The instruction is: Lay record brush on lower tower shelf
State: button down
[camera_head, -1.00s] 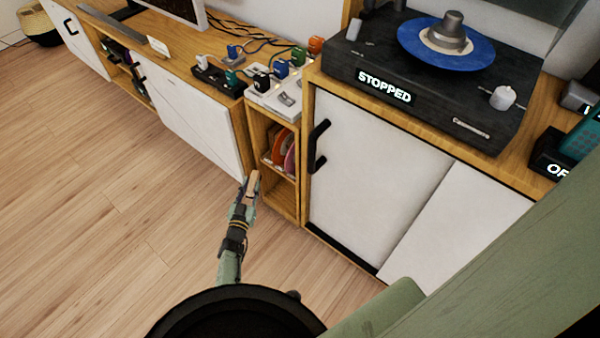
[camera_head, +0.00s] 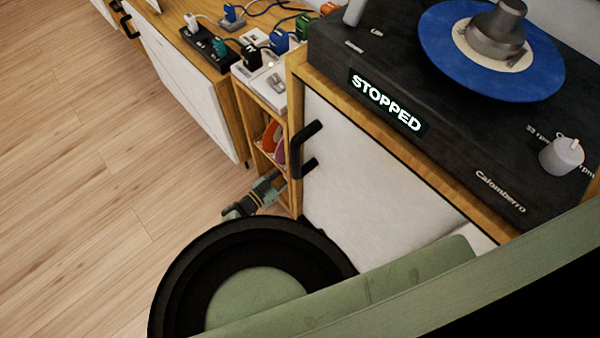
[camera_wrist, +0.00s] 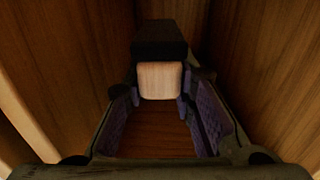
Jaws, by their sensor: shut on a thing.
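The record brush (camera_wrist: 160,80), a pale wooden block with a black part (camera_wrist: 160,40), is between my gripper's fingers (camera_wrist: 160,108) in the wrist view. My gripper is shut on it, inside a wooden compartment with walls on both sides and a dark wooden floor below. In the head view my gripper (camera_head: 278,184) reaches the lower front of the narrow wooden tower (camera_head: 244,118). The brush cannot be made out there. Whether the brush touches the compartment floor cannot be told.
Colored records (camera_head: 270,135) stand in the tower's upper compartment. A white cabinet door (camera_head: 350,175) with a black handle (camera_head: 302,150) is just right of the tower. A turntable (camera_head: 440,130) reading STOPPED sits above. Open wooden floor (camera_head: 80,170) lies to the left.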

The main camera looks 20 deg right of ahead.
jog(key=shift+w+d, duration=0.1)
jog(key=shift+d, duration=0.1)
jog(key=shift+d+f, duration=0.1)
jog(key=shift+f, duration=0.1)
notch_tip(320, 180, down, 10)
jog(key=b, duration=0.9)
jog(key=shift+r, duration=0.25)
jog(key=shift+f+b, duration=0.3)
jog(key=shift+b, duration=0.15)
jog(key=c, duration=1.3)
grip_release()
jog(key=shift+r, duration=0.1)
jog(key=shift+c, duration=0.2)
